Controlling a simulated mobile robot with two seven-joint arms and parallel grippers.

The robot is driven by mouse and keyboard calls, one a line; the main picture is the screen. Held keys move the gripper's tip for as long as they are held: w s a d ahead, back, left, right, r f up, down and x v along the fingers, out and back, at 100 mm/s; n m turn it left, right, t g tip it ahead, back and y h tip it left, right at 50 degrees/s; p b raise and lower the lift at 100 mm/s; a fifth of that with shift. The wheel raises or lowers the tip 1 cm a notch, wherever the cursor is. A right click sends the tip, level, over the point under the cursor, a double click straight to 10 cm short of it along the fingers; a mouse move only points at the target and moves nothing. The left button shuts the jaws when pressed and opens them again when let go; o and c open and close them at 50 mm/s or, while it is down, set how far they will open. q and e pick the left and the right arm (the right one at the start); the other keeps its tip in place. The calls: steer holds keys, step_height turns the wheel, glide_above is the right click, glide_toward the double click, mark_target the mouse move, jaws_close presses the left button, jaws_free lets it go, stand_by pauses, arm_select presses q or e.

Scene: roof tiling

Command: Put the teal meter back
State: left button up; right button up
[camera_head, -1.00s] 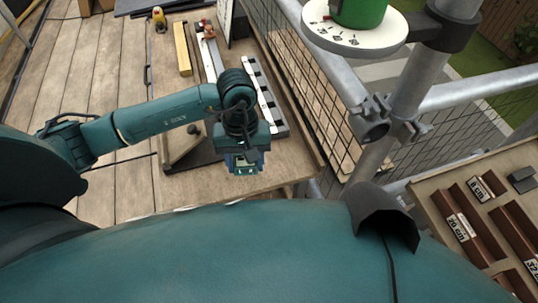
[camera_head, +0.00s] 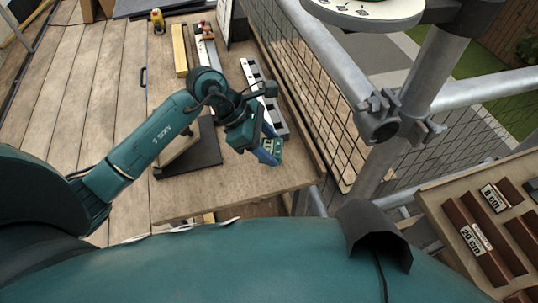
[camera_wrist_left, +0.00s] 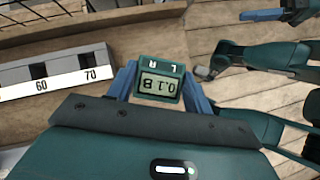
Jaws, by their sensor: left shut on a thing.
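The teal meter (camera_wrist_left: 160,82) has a grey display that reads upside down in the left wrist view. It sits between the two blue fingers of my left gripper (camera_wrist_left: 160,92), which is shut on it. In the head view the meter (camera_head: 273,149) is seen partly behind my left gripper (camera_head: 265,150), above the near right part of the wooden bench (camera_head: 240,195). It appears held clear of the bench top. Teal arm parts and a blue finger-like piece show at the right edge of the left wrist view; the jaw state there is unclear.
A dark board (camera_head: 205,155) lies on the bench. Scaffold tubes (camera_head: 425,80) and wire mesh stand to the right. A tray with brown blocks (camera_head: 470,235) is at lower right.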

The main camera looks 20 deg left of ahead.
arm_select(q)
step_height(320, 180, down, 4)
steer(key=shift+r, duration=0.1)
steer(key=shift+f, duration=0.3)
steer(key=o, duration=1)
steer(key=shift+r, duration=0.2)
steer(key=shift+a+r, duration=0.2)
steer(key=shift+r, duration=0.05)
steer(key=v, duration=1.1)
steer(key=shift+a+r, duration=0.1)
